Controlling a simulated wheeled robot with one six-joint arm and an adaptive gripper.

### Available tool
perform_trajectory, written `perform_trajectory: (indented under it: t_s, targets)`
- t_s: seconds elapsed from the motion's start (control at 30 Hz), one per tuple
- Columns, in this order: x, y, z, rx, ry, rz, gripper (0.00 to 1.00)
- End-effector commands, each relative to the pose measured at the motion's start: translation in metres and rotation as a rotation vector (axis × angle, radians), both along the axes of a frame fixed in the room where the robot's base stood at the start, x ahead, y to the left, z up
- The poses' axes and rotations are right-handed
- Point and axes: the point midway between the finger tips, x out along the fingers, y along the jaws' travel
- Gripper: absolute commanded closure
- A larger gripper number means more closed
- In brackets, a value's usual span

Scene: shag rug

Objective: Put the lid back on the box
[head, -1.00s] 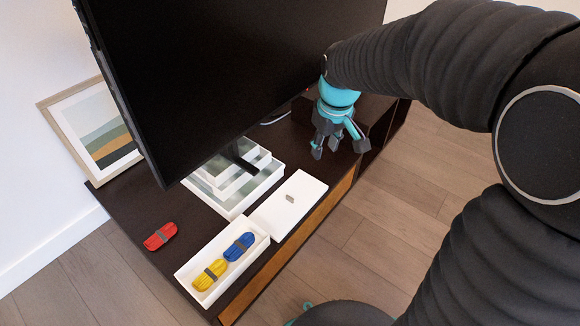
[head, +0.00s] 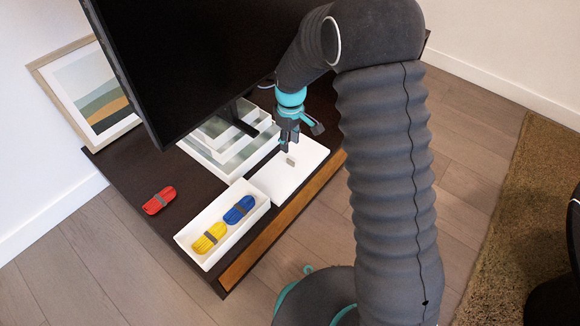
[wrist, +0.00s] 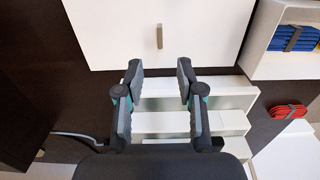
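The white lid (head: 300,172) lies flat on the dark cabinet top, beside the box, with a small grey handle (head: 291,161) standing up from it. In the wrist view the lid (wrist: 105,30) and its handle (wrist: 159,36) are ahead of the fingers. The open white box (head: 184,241) holds a yellow bundle (head: 209,238) and a blue bundle (head: 239,209); the box's corner also shows in the wrist view (wrist: 262,30). My gripper (head: 299,146) is above the lid's far end, near the handle. Its fingers (wrist: 159,68) are apart with nothing between them.
A red bundle (head: 159,200) lies on the cabinet top (head: 125,190), left of the box. A large black screen (head: 190,60) stands behind, close to my gripper. White stepped trays (head: 212,150) sit under it. A framed picture (head: 85,95) leans on the wall.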

Motion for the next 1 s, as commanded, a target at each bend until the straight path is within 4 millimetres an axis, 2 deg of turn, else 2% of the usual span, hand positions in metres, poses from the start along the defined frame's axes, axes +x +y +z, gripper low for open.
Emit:
perform_trajectory:
  t_s: [0.03,0.13,0.47,0.73,1.0]
  targets:
    - [0.0,0.0,-0.01,0.0,0.001,0.0,0.62]
    - [0.0,0.0,-0.022,0.0,0.001,0.0,0.62]
    - [-0.002,-0.001,-0.04,-0.001,0.001,0.0,0.62]
    - [-0.005,-0.004,-0.076,-0.001,0.001,0.0,0.62]
    - [-0.005,-0.003,-0.081,0.0,-0.002,0.0,0.62]
